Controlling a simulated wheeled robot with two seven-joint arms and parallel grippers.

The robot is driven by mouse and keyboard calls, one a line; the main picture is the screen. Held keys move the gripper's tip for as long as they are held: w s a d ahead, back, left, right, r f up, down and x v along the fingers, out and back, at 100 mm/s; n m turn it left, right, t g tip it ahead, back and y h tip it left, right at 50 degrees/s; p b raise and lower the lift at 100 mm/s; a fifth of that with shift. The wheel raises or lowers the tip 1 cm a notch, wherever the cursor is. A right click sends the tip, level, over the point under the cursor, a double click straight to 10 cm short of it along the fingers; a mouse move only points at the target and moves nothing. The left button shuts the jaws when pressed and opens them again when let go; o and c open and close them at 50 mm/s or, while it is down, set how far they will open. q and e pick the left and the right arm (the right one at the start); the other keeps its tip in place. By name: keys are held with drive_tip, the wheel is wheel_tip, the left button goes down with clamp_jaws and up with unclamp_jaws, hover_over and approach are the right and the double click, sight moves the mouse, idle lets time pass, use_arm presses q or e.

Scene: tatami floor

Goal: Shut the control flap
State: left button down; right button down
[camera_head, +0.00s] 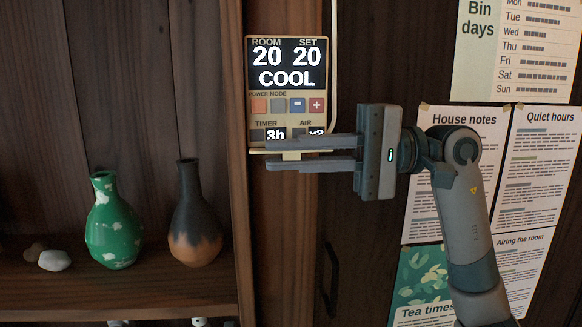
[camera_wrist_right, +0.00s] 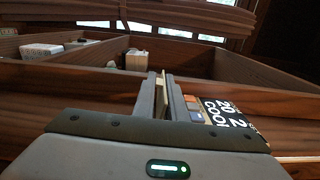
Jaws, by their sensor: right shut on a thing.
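The control panel (camera_head: 287,75) is a cream unit on a wooden post, with a dark display reading 20, 20 and COOL. Its flap (camera_head: 291,155) shows as a thin cream strip, nearly edge-on, at the panel's bottom. The TIMER and AIR area above it is uncovered, so the flap stands open. My right gripper (camera_head: 270,154) reaches in from the right, its fingers above and below the flap, shut on it. The right wrist view shows the thin flap (camera_wrist_right: 162,84) between the fingers and the panel (camera_wrist_right: 222,113) beside them. The fingers partly hide the lower panel. My left gripper is out of view.
A green vase (camera_head: 112,225), a dark vase (camera_head: 194,220) and a pale stone (camera_head: 54,260) stand on a shelf left of the post. Paper notices (camera_head: 465,150) hang on the right, behind my right arm. A dark handle (camera_head: 330,280) is below the gripper.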

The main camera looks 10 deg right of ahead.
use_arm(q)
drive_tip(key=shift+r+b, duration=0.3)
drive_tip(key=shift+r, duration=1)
use_arm(e)
drive_tip(key=shift+r+m, duration=0.25)
drive_tip(key=shift+m, duration=0.45)
drive_tip(key=shift+r+m, duration=0.2)
drive_tip(key=shift+m, duration=0.5)
drive_tip(key=c, duration=2)
unclamp_jaws()
drive_tip(key=shift+d, duration=0.1)
